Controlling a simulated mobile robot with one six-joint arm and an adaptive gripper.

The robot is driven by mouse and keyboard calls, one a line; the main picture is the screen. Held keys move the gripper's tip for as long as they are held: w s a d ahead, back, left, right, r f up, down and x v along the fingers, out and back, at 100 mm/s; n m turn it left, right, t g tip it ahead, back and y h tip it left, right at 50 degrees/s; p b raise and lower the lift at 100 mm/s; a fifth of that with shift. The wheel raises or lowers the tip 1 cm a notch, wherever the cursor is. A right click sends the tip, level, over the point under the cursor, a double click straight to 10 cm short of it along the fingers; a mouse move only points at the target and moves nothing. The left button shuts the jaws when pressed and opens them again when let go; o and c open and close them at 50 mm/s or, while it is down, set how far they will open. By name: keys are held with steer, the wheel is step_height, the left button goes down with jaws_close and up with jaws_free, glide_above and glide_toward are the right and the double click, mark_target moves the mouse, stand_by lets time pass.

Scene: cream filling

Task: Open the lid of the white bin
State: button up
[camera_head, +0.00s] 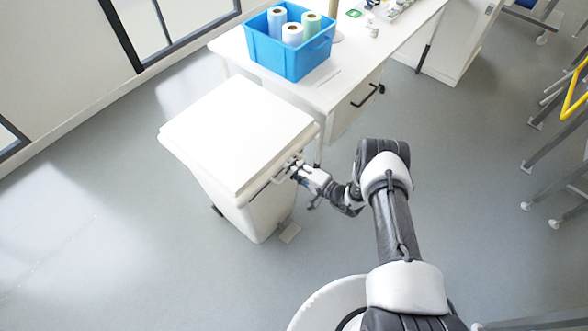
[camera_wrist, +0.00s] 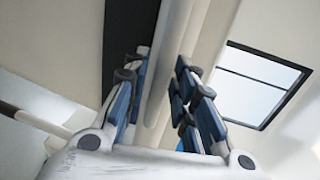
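The white bin (camera_head: 243,212) stands on the floor left of my arm, its flat white lid (camera_head: 238,128) down over the top. A thin handle bar (camera_head: 283,174) runs along the lid's right side. My gripper (camera_head: 299,174) is at that bar, near the lid's right corner. In the wrist view my gripper (camera_wrist: 162,68) has its blue-padded fingers apart, one on each side of a pale bar (camera_wrist: 160,98) that looks like the handle. A gap shows between the fingers and the bar; whether either finger touches it is unclear.
A white table (camera_head: 333,88) stands just behind the bin, with a blue crate (camera_head: 290,62) of several rolls on it. A drawer with a dark handle (camera_head: 368,95) faces right. Grey floor (camera_head: 150,260) is clear in front; metal frames stand at the far right.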

jaws_close()
stand_by(0.3)
steer(key=shift+r, duration=0.1)
